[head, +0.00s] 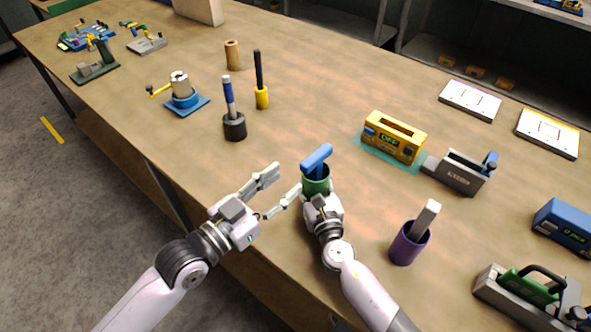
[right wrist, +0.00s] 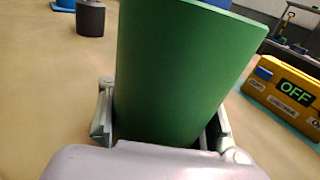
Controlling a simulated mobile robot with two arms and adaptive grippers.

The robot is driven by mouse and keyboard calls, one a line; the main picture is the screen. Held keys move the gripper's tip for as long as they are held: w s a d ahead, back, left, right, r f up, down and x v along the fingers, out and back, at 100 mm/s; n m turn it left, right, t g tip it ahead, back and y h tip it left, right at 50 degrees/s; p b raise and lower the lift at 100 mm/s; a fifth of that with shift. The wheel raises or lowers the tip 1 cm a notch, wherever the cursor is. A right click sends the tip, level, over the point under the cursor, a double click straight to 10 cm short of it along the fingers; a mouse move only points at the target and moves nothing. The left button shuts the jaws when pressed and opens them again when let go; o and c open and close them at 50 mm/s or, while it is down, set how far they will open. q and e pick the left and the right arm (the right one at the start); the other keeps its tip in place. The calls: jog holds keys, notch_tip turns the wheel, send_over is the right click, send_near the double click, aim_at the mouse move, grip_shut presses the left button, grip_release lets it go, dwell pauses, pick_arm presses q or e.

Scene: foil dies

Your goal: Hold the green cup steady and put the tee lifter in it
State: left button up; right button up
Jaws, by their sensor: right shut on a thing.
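The green cup (head: 317,186) stands upright near the front edge of the workbench. It fills the middle of the right wrist view (right wrist: 180,70). The tee lifter (head: 317,157), with a blue crossbar, is in the cup; its bar shows above the rim and its lower part is hidden inside. A bit of blue also shows behind the rim in the right wrist view. My right gripper (head: 319,198) is shut on the cup, with a finger on each side of it (right wrist: 160,128). My left gripper (head: 273,192) is open and empty, just left of the cup.
A purple cup (head: 408,246) with a pale bar in it stands to the right. A yellow box marked OFF (head: 394,137) is behind on the right. A black holder (head: 235,128) with a blue-handled tool and a yellow-based tool (head: 261,97) stand back left. The bench between is clear.

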pick_arm(q)
jog(key=shift+s+a, duration=0.3)
jog(key=shift+s, duration=0.1)
pick_arm(e)
jog(key=o, duration=1.5)
